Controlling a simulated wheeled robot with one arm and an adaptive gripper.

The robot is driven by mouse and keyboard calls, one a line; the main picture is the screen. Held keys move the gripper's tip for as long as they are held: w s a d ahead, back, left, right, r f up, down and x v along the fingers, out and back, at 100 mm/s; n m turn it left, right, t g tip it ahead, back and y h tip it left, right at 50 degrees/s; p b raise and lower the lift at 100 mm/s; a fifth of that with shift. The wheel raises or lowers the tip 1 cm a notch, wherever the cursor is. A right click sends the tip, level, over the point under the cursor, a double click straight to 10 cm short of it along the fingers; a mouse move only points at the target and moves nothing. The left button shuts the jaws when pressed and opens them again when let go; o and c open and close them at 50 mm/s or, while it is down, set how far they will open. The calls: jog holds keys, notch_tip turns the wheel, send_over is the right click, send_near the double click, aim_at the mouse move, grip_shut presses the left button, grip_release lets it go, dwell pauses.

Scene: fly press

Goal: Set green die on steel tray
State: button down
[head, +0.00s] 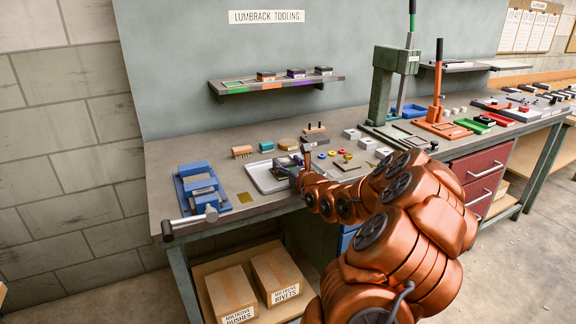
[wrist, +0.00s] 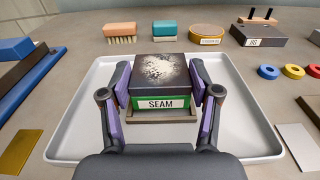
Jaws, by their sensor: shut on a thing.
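The green die (wrist: 160,82) is a block with a dark top, pale powder on it, and a green band with a label reading SEAM. My gripper (wrist: 164,88) is shut on it, one finger on each side. The steel tray (wrist: 75,125) is pale and shallow, and lies under and around the die in the wrist view. A thin brown edge shows below the die's front. I cannot tell whether the die touches the tray floor. In the head view the tray (head: 259,180) is on the bench, with my gripper (head: 297,170) at its right part.
A blue vise (head: 200,188) stands left of the tray. Brushes, a tan round tin (wrist: 207,33) and a dark block (wrist: 258,33) sit behind it. Coloured rings (wrist: 292,71) lie to the right. A wall shelf (head: 275,85) holds more dies. A green press (head: 392,85) stands further right.

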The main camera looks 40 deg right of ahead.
jog(key=shift+f+b, duration=0.5)
jog(key=shift+b, duration=0.45)
dwell(1.3)
